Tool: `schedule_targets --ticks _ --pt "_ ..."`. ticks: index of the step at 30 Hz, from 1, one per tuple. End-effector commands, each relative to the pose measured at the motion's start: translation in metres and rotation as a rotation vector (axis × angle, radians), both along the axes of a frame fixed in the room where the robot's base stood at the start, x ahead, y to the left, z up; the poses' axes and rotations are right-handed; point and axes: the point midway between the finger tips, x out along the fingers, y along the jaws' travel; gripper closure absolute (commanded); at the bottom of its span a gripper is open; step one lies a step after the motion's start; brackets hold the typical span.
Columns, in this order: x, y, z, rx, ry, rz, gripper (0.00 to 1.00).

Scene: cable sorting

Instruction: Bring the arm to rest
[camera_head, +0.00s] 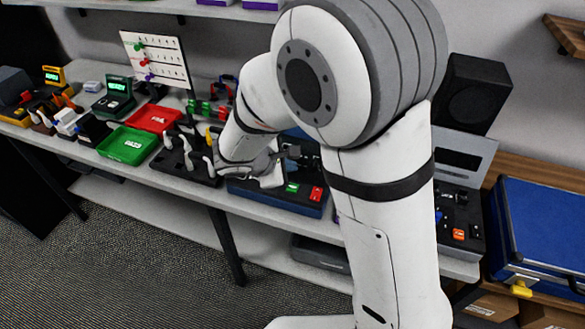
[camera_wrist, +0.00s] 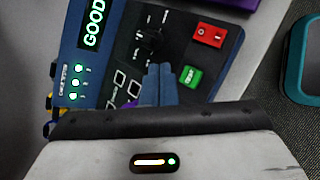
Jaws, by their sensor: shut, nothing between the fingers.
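My gripper (camera_wrist: 158,70) is shut and empty in the wrist view, its two blue-grey fingers together. It points at a blue and black cable tester (camera_wrist: 122,52) with a lit green "GOOD" display (camera_wrist: 95,25), a red switch (camera_wrist: 208,36) and a green button (camera_wrist: 190,77). The fingers overlap part of the tester's face; I cannot tell whether they touch it. In the head view my bent arm fills the middle and hides part of the bench. The tester (camera_head: 268,193) shows just below my wrist there.
A green tray (camera_head: 127,146) and a red tray (camera_head: 153,118) sit on the long white bench, left of my arm. A pegboard (camera_head: 155,60) stands behind them. A blue case (camera_head: 545,235) and a black speaker (camera_head: 472,92) are at the right. Open carpet lies in front.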

Motion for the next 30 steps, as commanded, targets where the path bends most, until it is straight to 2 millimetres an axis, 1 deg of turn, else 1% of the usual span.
schedule_targets --ticks 5,7,8,11,14,15,17,18,20,21,25,27,30 --pt "0.0 -0.001 0.0 0.001 0.0 -0.002 1.0" --pt "-0.001 -0.005 0.003 0.013 -0.002 -0.022 1.0" --pt "-0.003 -0.01 0.006 0.023 -0.003 -0.043 1.0" --pt "-0.012 -0.035 0.02 0.088 -0.012 -0.157 1.0" --pt "-0.032 -0.071 0.04 0.198 -0.026 -0.339 1.0" --pt "-0.042 -0.085 0.048 0.251 -0.033 -0.422 1.0" --pt "-0.059 -0.104 0.059 0.332 -0.045 -0.543 1.0" --pt "-0.071 -0.115 0.065 0.386 -0.054 -0.621 1.0" --pt "-0.089 -0.129 0.074 0.471 -0.069 -0.736 1.0" --pt "-0.101 -0.136 0.079 0.529 -0.08 -0.81 1.0" --pt "-0.137 -0.152 0.094 0.723 -0.121 -1.034 1.0" --pt "-0.153 -0.155 0.101 0.823 -0.144 -1.134 1.0" --pt "-0.171 -0.156 0.109 0.944 -0.173 -1.246 1.0"
